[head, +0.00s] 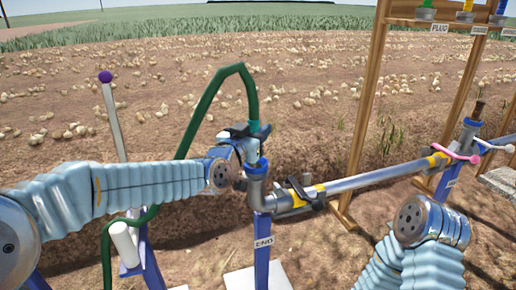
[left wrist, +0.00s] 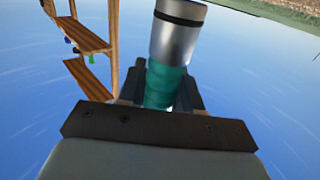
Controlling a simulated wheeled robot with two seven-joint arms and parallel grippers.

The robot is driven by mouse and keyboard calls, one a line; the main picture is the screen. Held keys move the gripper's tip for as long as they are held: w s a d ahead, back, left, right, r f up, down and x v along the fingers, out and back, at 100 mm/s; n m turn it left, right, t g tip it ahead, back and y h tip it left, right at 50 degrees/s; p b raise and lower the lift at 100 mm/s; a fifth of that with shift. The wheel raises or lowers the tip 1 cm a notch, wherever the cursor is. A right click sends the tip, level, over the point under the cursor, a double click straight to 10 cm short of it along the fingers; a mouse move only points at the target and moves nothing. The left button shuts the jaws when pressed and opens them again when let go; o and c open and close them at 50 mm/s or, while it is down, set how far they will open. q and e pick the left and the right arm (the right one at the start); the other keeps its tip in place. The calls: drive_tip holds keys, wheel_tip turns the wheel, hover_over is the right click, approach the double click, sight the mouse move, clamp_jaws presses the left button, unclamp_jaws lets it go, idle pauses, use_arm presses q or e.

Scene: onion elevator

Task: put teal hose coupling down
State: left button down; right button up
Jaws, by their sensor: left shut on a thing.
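The teal hose coupling (left wrist: 170,87) is between the fingers of my left gripper (left wrist: 160,95) in the left wrist view, and the gripper is shut on it. A silver cylinder with a dark band (left wrist: 178,38) lies in line with the coupling, just beyond it. In the head view my left gripper (head: 243,140) is at the top of the upright grey pipe elbow (head: 257,188). A green hose (head: 212,95) arches up from there and down to the left. The coupling is mostly hidden there, so I cannot tell whether it touches the elbow. My right gripper is out of view.
A metal pipe (head: 375,178) runs right from the elbow on blue stands, one labelled END (head: 263,242). A wooden rack (head: 365,110) with a PLUG label (head: 440,28) stands at the right. A purple-topped post (head: 113,120) stands left. Onions lie across the field behind.

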use_arm(q)
drive_tip(key=shift+w+d+f+b, duration=0.1)
drive_tip(key=shift+w+f, duration=0.1)
drive_tip(key=shift+f, duration=0.55)
drive_tip(key=shift+w+d+f+b, duration=0.1)
drive_tip(key=shift+w+f, duration=0.1)
drive_tip(key=shift+f, duration=0.55)
drive_tip(key=shift+w+f+b, duration=0.1)
drive_tip(key=shift+w+f, duration=0.1)
drive_tip(key=shift+f, duration=0.55)
drive_tip(key=shift+f+b, duration=0.35)
drive_tip(key=shift+b, duration=0.15)
drive_tip(key=c, duration=0.8)
unclamp_jaws()
